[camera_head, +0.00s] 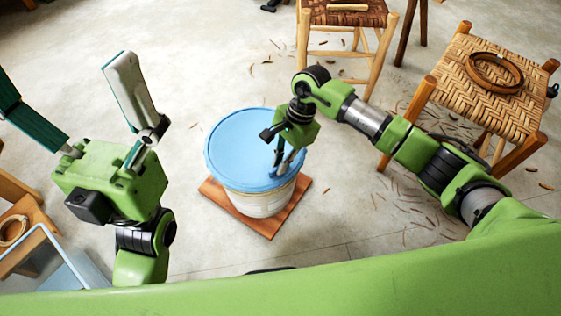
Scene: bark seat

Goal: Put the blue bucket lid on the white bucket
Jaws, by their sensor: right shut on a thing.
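The blue lid (240,144) lies over the top of the white bucket (262,203), covering its mouth. From this angle I cannot tell whether it is pressed down all round. The bucket stands upright on a reddish-brown wooden board (272,230). My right gripper (283,167) reaches in from the right and is shut on the lid at its right edge; its fingers hide part of the rim. My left gripper (62,72) is at the left, its two fingers spread wide and empty, apart from the bucket.
A woven seat stool (462,98) with a brown hoop (494,72) on it stands at the right. Another stool (350,14) stands at the back. Wood shavings litter the floor. A clear blue-edged bin (62,268) is at the lower left. Floor left of the bucket is free.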

